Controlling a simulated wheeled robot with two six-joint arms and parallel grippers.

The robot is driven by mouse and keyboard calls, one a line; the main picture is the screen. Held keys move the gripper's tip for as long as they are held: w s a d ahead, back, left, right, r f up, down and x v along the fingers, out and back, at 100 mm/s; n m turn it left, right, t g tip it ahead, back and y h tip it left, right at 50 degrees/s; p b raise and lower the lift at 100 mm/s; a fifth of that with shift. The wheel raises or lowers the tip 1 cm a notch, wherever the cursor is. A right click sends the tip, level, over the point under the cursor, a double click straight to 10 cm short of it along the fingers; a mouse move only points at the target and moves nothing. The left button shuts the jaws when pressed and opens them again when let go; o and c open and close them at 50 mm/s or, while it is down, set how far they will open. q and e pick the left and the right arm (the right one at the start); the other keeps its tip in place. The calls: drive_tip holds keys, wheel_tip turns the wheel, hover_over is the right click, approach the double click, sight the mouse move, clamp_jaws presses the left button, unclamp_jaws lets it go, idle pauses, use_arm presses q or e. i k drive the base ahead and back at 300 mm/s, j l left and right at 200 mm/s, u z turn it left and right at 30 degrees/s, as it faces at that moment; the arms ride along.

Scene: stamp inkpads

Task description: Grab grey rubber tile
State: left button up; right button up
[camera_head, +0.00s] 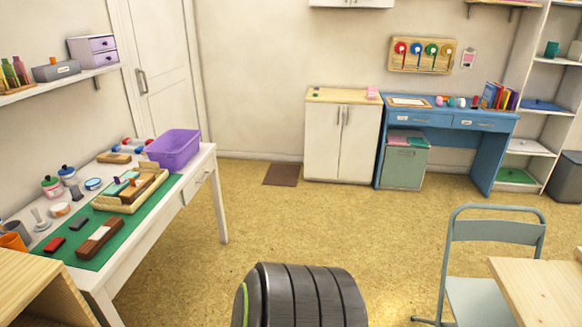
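The white table (212,170) stands along the left wall with a green mat (115,247) on it. A small dark grey block (80,223) lies flat on the mat's left part; it may be the grey rubber tile, but it is too small to be sure. A red block (54,244) lies just in front of it. Another dark grey piece (76,193) stands behind the mat among jars, and I cannot tell what it is. Neither of my grippers is in view.
A brown stamp-like block (99,237) and a wooden tray (106,202) lie on the mat. A purple bin (174,149) stands at the table's back corner. A wooden box (38,290) is at the near left. A folding chair (487,265) is at right.

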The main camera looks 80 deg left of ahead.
sight(80, 221)
drive_tip(key=u, duration=4.3)
